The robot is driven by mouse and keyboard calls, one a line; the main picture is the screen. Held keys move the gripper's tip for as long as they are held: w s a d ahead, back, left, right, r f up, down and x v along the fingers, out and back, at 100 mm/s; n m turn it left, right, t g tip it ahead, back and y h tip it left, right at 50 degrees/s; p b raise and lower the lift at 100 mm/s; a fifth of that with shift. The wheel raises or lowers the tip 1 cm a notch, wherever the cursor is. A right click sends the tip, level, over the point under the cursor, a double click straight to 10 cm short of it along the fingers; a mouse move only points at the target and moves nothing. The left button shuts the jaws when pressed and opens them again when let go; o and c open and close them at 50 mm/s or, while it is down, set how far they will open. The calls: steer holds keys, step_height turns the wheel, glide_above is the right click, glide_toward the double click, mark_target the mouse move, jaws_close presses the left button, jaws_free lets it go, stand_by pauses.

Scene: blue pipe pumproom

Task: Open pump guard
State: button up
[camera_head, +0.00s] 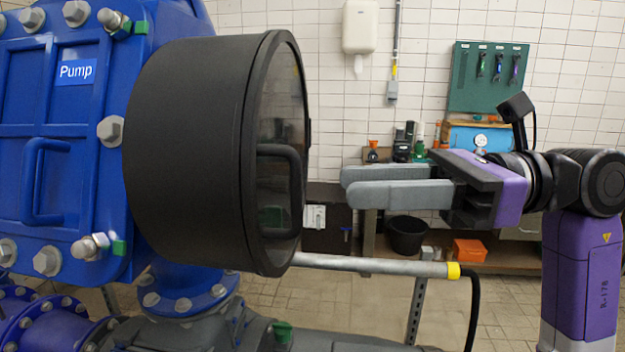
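The pump guard (190,150) is a large black round housing on the front of the blue pump (75,130). Its black-rimmed lid (262,262) has a clear window and faces right. The lid sits flush against the housing, with no gap visible. A dark bar handle (283,150) shows at the window, seen at a steep angle. My gripper (346,184) is to the right of the lid, its two grey fingers pointing left towards it. The fingers are apart and empty, with clear space between their tips and the lid.
A workbench with a black bucket (406,235) and an orange box (469,250) stands behind. A blue handle (45,180) is on the pump's front.

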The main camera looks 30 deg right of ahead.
steer(key=p+x, duration=0.1)
steer(key=x, duration=0.5)
jaws_close()
stand_by(1.4)
